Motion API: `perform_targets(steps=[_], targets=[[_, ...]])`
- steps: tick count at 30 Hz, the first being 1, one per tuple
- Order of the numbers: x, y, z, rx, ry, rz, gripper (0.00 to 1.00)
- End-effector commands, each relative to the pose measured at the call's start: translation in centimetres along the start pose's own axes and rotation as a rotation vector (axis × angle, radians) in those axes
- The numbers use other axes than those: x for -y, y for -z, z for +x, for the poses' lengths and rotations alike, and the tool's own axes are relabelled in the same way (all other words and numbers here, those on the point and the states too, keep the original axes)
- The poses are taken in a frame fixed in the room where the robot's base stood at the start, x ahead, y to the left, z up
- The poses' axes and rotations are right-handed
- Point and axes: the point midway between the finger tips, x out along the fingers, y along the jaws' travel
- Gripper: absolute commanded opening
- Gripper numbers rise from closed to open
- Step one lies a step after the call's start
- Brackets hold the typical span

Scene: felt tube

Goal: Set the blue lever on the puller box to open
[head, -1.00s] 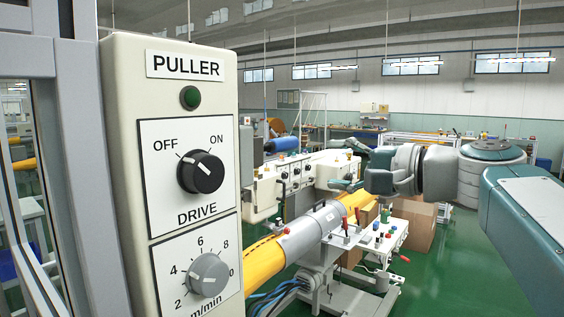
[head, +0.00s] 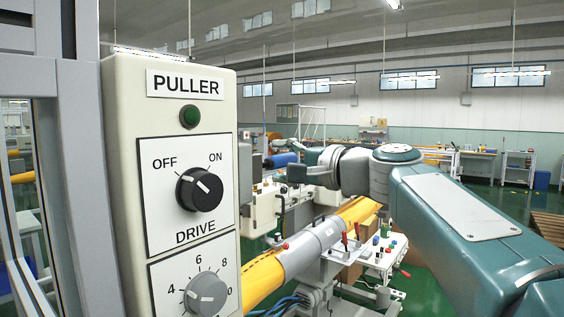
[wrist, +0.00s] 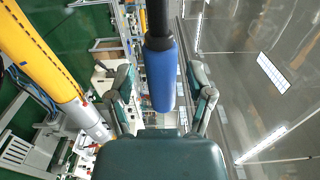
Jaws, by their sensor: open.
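The puller box (head: 118,150) is cream and fills the left of the head view, with a PULLER label on its face. The blue lever (wrist: 160,80) shows in the wrist view as a thick blue grip on a black rod that comes from the top edge. My gripper (wrist: 160,72) is open, with one finger on each side of the blue grip and a visible gap to both. How near the grip is in depth is hard to tell. In the head view my gripper (head: 306,164) is right of the box.
The box face has a green lamp (head: 190,117), a black drive knob (head: 199,189) pointing up-left and a grey speed knob (head: 206,294). A yellow tube (head: 262,279) runs through a grey sleeve below my arm. A grey frame (head: 78,180) stands left of the box.

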Motion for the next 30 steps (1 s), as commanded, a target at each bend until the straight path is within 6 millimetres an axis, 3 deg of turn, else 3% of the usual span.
perform_targets(steps=[5, 6, 10, 22, 30], targets=[[0.0, 0.0, 0.0, 0.000, 0.000, 0.000, 0.68], [0.0, 0.0, 0.0, 0.000, 0.000, 0.000, 0.59], [0.0, 0.0, 0.0, 0.000, 0.000, 0.001, 0.01], [-0.3, 0.0, 0.0, 0.001, -0.001, 0.026, 0.00], [-1.6, -0.1, 0.0, 0.001, -0.003, 0.164, 0.00]])
